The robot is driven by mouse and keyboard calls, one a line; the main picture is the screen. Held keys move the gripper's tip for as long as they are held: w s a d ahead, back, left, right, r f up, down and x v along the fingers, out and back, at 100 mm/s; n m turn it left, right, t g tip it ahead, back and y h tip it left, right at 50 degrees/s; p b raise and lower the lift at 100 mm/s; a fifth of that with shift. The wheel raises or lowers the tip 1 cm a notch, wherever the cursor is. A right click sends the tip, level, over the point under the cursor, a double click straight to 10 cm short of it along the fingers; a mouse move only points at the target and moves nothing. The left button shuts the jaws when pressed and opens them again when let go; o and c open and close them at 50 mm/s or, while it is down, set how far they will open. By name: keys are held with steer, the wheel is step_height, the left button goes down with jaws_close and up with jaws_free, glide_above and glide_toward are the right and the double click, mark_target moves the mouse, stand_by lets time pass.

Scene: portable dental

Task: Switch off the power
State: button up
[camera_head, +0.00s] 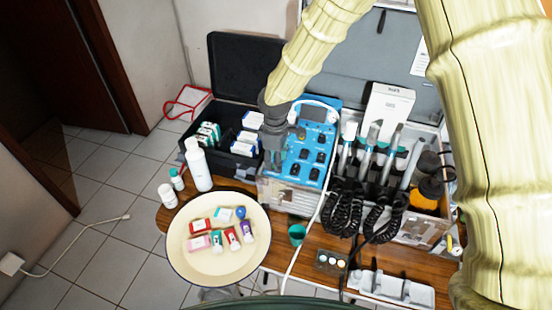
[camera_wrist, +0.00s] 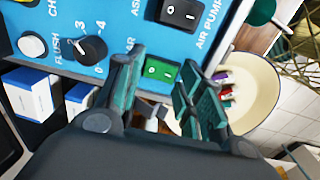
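A blue control panel (camera_head: 305,150) with black knobs and switches stands on the table. In the wrist view, a green rocker switch marked 0 and 1 (camera_wrist: 161,70) sits on the panel (camera_wrist: 115,35). Its label is mostly hidden; only its last letters show. My gripper (camera_head: 274,155) is over the panel's left edge in the head view. In the wrist view, my gripper's (camera_wrist: 160,80) fingers are apart and empty, with the green switch seen between them. I cannot tell whether a finger touches the panel.
A black rocker switch labelled AIR PUMP (camera_wrist: 181,12) and a black dial (camera_wrist: 91,49) are near the green switch. Boxes in a black case (camera_head: 243,163) lie left of the panel. Handpieces with coiled black cords (camera_head: 345,210) stand right. A round tray (camera_head: 185,262) is in front.

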steer(key=shift+o, duration=0.7)
steer(key=shift+r, duration=0.1)
step_height(320, 180, up, 12)
steer(key=shift+s, duration=0.25)
